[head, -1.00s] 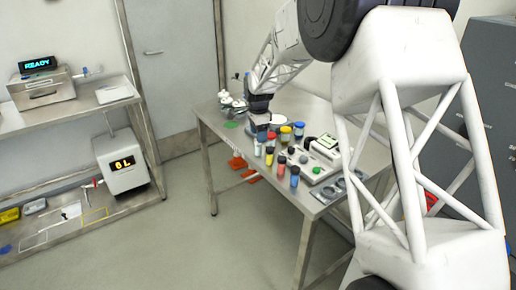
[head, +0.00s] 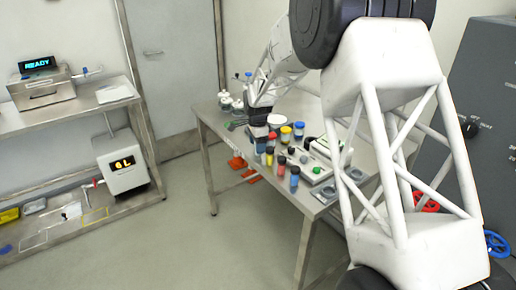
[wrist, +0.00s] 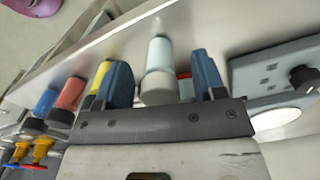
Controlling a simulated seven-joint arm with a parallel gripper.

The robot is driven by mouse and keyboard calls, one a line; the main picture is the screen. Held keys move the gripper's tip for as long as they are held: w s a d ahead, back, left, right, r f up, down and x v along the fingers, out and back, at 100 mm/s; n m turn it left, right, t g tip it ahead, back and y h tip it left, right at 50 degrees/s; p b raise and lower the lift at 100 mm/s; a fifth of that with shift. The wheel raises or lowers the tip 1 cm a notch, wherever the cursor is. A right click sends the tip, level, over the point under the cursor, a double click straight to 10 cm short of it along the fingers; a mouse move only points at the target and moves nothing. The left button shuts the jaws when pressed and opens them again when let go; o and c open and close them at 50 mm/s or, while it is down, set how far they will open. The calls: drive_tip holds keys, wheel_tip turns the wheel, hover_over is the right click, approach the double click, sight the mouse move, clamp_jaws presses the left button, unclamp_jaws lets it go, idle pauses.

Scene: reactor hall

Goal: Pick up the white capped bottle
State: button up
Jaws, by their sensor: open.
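My gripper (wrist: 160,68) is open, with one blue finger on each side of the bottle. Gaps show between the bottle and both fingers, so it is not clasped. In the head view my gripper (head: 260,140) is low over the near left part of the steel table, beside the row of small bottles. The bottle cannot be made out clearly there.
Blue (wrist: 46,102), red (wrist: 69,95) and yellow (wrist: 101,78) bottles with dark caps stand close to my left finger in the wrist view.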

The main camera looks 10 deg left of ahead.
idle(0.4)
drive_tip(key=c, duration=1)
drive_tip(key=shift+r, duration=0.1)
drive_tip(key=shift+r, duration=4.9)
drive_tip(key=w+d+m, duration=0.2)
drive_tip(key=d+m, duration=0.1)
drive_tip(key=d, duration=0.4)
drive_tip(key=w+d+f+m, duration=0.1)
drive_tip(key=w+d+m, duration=0.2)
drive_tip(key=d, duration=0.4)
drive_tip(key=w+d+m, duration=0.2)
drive_tip(key=d+m, duration=0.3)
drive_tip(key=d, duration=0.2)
drive_tip(key=shift+w+d+f, duration=0.1)
drive_tip(key=shift+w+f, duration=0.2)
